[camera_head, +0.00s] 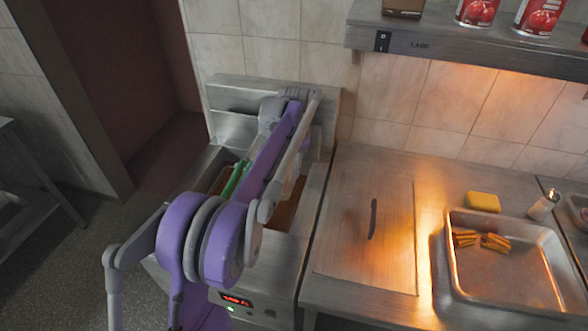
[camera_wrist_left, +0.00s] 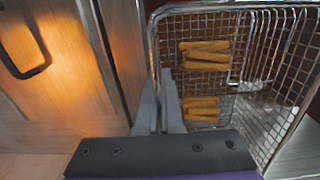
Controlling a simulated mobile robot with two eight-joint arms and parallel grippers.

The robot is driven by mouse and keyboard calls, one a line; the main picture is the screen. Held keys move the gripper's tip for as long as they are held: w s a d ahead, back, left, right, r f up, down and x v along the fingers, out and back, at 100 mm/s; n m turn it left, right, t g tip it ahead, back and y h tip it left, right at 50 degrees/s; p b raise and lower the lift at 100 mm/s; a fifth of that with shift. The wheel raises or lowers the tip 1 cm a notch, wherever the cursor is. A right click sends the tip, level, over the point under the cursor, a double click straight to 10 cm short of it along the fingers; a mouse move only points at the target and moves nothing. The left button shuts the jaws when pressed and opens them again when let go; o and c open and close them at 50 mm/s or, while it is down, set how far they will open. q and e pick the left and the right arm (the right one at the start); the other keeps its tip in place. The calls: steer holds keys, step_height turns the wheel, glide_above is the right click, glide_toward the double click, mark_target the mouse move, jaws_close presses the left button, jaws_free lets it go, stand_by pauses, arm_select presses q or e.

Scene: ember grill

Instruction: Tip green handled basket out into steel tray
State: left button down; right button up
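A green handle (camera_head: 235,179) shows in the head view at the left of the fryer, partly behind my left arm. The left wrist view shows a wire basket (camera_wrist_left: 270,70) with golden sticks of food (camera_wrist_left: 205,55) in it; its handle is not in that view. My left gripper (camera_wrist_left: 158,82) is beside that basket's edge, its fingers close together. Whether anything thin is between them is hidden. My right gripper is not in view.
A flat cover with a black handle (camera_head: 373,219) lies between the fryer (camera_head: 270,248) and the tray. A yellow sponge (camera_head: 483,202) and a small shaker (camera_head: 543,205) stand behind the tray. A shelf with red cans (camera_head: 478,10) overhangs the counter's back.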

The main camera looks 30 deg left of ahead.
arm_select(q)
steer(key=c, duration=1)
jaws_free()
steer(key=shift+r, duration=0.1)
step_height(320, 180, up, 11)
steer(key=shift+f+p, duration=0.15)
steer(key=shift+p, duration=0.4)
